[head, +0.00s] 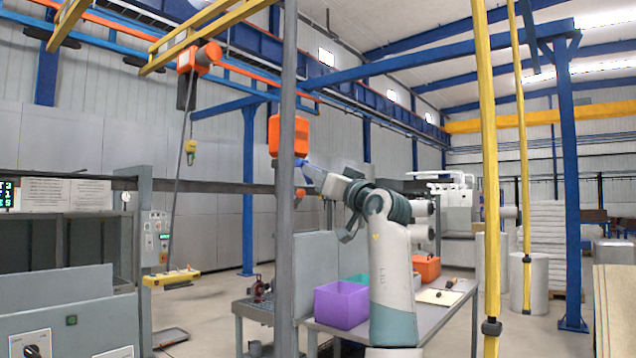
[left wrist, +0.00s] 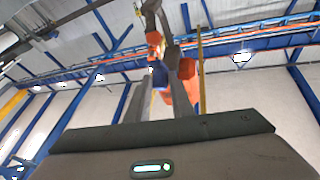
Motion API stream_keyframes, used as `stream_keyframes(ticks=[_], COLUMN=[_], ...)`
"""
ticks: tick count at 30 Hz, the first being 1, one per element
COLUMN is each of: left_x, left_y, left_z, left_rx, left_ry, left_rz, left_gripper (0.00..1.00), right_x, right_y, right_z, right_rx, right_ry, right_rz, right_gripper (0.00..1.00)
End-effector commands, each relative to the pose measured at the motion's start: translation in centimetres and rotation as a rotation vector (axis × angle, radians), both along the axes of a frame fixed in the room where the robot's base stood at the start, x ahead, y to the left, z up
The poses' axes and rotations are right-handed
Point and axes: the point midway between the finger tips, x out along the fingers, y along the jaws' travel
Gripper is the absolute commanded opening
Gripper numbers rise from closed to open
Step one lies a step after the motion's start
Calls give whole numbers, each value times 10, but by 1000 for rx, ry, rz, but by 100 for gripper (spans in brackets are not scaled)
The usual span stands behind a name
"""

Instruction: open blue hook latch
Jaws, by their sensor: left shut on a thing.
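The blue hook latch (head: 310,170) is below an orange hook body (head: 289,136) that hangs from the overhead rail. In the left wrist view the blue latch (left wrist: 159,77) is between my fingers, with orange parts beside and beyond it. My left gripper (head: 318,177) reaches leftward to the latch. In the left wrist view my left gripper (left wrist: 160,68) has its two grey fingers closed on the blue piece. A grey post partly covers the hook in the head view, so how far the latch is swung cannot be told. My right gripper is not in view.
A grey vertical post (head: 288,230) stands just left of my gripper. A yellow pole (head: 487,180) stands to the right. Below my arm, a table holds a purple bin (head: 341,305) and an orange bin (head: 427,268). A hoist (head: 200,58) hangs at upper left.

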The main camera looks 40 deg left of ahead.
Motion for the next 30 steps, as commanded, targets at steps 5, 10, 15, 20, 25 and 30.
stream_keyframes(ticks=[5, 10, 15, 20, 25, 30], left_x=[-1, 0, 0, 0, 0, 1], left_y=[2, 1, 0, -1, -1, -2], left_z=[-7, -9, -7, -7, -5, -1], left_rx=[34, 66, 78, 78, 75, 55], left_ry=[4, 8, 9, 9, 8, 5], left_rz=[2, 2, 0, -1, -2, -4], left_gripper=[6, 6, 6, 6, 6, 6], right_x=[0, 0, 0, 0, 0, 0], right_y=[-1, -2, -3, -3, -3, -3], right_z=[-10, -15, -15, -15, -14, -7], right_rx=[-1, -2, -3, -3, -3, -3], right_ry=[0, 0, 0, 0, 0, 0], right_rz=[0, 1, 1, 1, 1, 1], right_gripper=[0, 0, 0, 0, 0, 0])
